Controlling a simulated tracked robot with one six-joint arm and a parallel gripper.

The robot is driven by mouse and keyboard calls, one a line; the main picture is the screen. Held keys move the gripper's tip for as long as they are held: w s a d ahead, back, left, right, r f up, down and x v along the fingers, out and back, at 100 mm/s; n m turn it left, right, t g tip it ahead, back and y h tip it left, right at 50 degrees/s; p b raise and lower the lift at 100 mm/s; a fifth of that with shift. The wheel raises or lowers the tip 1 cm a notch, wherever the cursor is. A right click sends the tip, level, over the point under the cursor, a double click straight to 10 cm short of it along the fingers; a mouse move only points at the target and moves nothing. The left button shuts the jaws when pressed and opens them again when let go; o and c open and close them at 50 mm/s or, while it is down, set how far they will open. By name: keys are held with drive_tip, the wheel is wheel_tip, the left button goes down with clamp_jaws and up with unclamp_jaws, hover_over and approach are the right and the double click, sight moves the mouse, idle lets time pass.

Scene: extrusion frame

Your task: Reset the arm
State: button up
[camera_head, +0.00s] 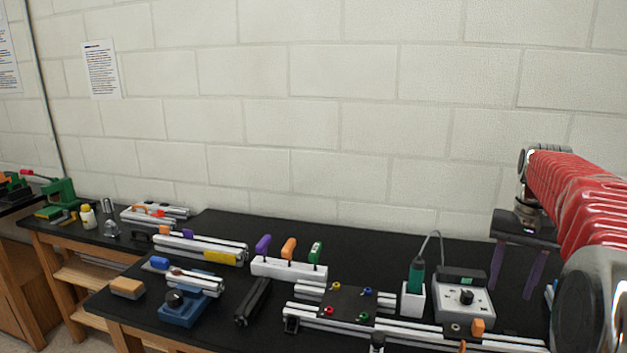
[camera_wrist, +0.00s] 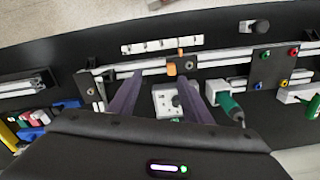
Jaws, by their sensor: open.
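My gripper (camera_head: 516,270) hangs from my red-sleeved arm at the right of the head view, over the right part of the black bench. Its two purple fingers stand apart with nothing between them. In the wrist view my gripper (camera_wrist: 158,100) shows the same spread fingers. A grey control box with a black knob (camera_head: 464,299) lies beyond the fingers in the wrist view (camera_wrist: 167,102). The gripper appears raised above the bench and apart from the objects there.
An aluminium extrusion frame with a black plate (camera_head: 347,304) lies along the bench's front. A green-handled soldering iron (camera_head: 416,278) stands in a white holder. A white rack (camera_head: 289,268) holds three coloured handles. A blue vise (camera_head: 184,307) stands left. The bench's back centre is clear; a block wall rises behind.

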drive_tip(key=s+a+f+n+t, duration=0.2)
drive_tip(key=s+a+n, duration=0.1)
drive_tip(key=s+a, duration=0.8)
drive_tip(key=s+a+f+n+t, duration=0.3)
drive_tip(key=s+a, duration=0.9)
drive_tip(key=a, duration=0.2)
drive_tip(key=shift+f+t, duration=0.3)
